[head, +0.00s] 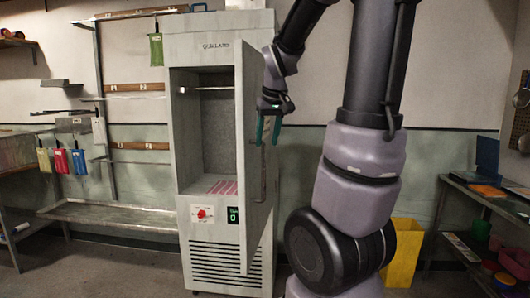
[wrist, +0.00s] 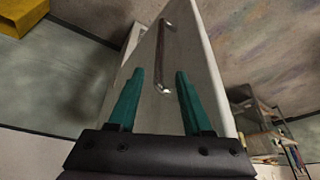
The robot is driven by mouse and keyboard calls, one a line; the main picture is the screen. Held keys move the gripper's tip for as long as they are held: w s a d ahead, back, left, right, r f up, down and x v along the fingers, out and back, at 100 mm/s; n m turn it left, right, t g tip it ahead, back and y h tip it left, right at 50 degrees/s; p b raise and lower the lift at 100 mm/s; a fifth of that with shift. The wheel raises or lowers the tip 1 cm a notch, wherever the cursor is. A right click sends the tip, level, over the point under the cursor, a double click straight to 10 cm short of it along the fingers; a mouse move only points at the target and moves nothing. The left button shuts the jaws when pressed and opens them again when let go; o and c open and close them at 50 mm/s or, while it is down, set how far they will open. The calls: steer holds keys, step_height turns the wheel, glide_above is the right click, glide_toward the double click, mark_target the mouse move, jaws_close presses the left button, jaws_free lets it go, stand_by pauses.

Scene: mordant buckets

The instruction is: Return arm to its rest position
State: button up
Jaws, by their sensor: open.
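My gripper (head: 268,129) is open, with two teal fingers pointing down beside the open door (head: 257,190) of a tall grey cabinet (head: 215,40). In the wrist view my gripper (wrist: 158,100) has its fingers apart, with nothing held between them. The door (wrist: 190,60) and its metal handle (wrist: 163,45) lie beyond the fingertips there. I cannot tell whether the fingers touch the door. My arm rises from the dark joint at the lower right and bends over at the top of the head view.
The cabinet's inside holds a pink-striped item (head: 222,187). A red knob (head: 201,213) and green display sit below. A yellow bin (head: 404,252) stands right of my arm. Shelving (head: 490,205) is at right; a metal bench (head: 110,215) and hanging colored pouches (head: 62,160) are at left.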

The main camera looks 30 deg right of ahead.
steer(key=shift+v, duration=0.75)
steer(key=s+a+r+m+t+y, duration=0.2)
steer(key=s+a+r+m, duration=0.1)
steer(key=s+a, duration=0.9)
steer(key=shift+s+t, duration=0.3)
steer(key=shift+s, duration=0.75)
steer(key=shift+r, duration=0.1)
